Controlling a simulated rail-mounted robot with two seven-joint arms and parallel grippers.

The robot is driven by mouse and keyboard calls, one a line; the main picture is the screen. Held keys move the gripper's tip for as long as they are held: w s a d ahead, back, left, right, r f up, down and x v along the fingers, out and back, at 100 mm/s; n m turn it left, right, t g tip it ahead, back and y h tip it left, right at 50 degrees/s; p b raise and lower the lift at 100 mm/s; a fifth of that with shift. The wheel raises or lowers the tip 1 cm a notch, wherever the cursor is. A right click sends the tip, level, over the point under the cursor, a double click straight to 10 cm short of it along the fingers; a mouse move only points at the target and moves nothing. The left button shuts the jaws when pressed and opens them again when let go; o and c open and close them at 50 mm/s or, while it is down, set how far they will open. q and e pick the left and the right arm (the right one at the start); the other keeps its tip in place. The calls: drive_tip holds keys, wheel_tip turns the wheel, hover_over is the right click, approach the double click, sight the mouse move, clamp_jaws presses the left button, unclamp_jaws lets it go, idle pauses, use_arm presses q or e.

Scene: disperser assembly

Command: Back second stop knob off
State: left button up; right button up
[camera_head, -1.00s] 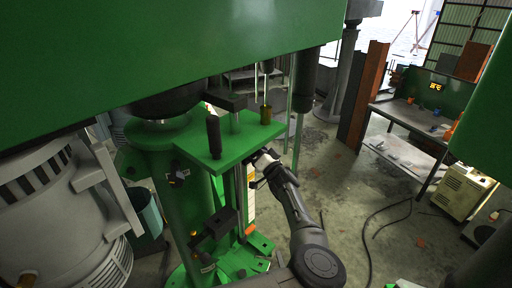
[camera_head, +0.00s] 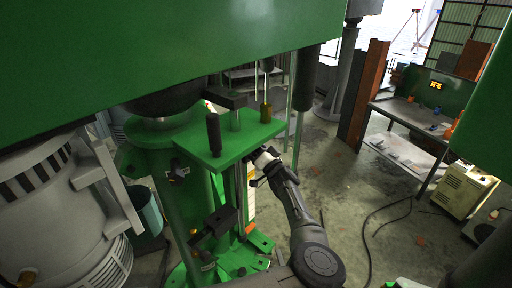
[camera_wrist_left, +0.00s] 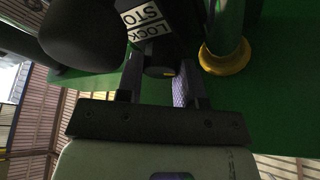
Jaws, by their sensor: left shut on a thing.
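In the left wrist view, a black stop knob (camera_wrist_left: 160,71) with a white LOCK / STOP label (camera_wrist_left: 147,22) sits at the green plate. My left gripper (camera_wrist_left: 160,88) has a finger on each side of the knob's lower end and is shut on it. In the head view, my left gripper (camera_head: 259,163) is at the far right edge of the green bracket plate (camera_head: 230,143); the plate and wrist mostly hide its fingertips and the knob. Other black labelled knobs (camera_head: 178,175) show on the near side of the machine. My right gripper is not in view.
A green rod with a brass collar (camera_wrist_left: 226,58) stands just right of the fingers, and a dark rounded part (camera_wrist_left: 82,35) is to the left. A black upright handle (camera_head: 214,134) rises from the plate. Open floor (camera_head: 350,185) lies to the right.

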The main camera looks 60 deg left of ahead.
use_arm(q)
drive_tip(key=n+g+b, duration=0.2)
drive_tip(key=n+b, duration=0.2)
drive_tip(key=n+g+b, duration=0.2)
drive_tip(key=n+b, duration=0.2)
drive_tip(key=n, duration=0.1)
drive_tip(key=n+g+b, duration=0.3)
drive_tip(key=n+b, duration=0.2)
drive_tip(key=shift+w+a+f+h, duration=0.1)
drive_tip(key=shift+w+f+h, duration=0.15)
drive_tip(key=shift+h, duration=0.15)
drive_tip(key=n+g+b, duration=0.1)
drive_tip(key=n, duration=0.1)
drive_tip(key=n+g+h+b, duration=0.1)
drive_tip(key=n+b, duration=0.1)
drive_tip(key=n, duration=0.1)
drive_tip(key=shift+r+h, duration=0.2)
drive_tip(key=shift+h, duration=0.1)
drive_tip(key=shift+r+n+g+h+b, duration=0.1)
drive_tip(key=shift+n+g+h+b, duration=0.3)
drive_tip(key=shift+n, duration=0.5)
drive_tip(key=shift+r+n, duration=0.1)
drive_tip(key=shift+n, duration=0.2)
drive_tip(key=o, duration=0.9)
drive_tip(key=b+v, duration=0.3)
drive_tip(key=v, duration=1.1)
drive_tip(key=shift+a, duration=0.1)
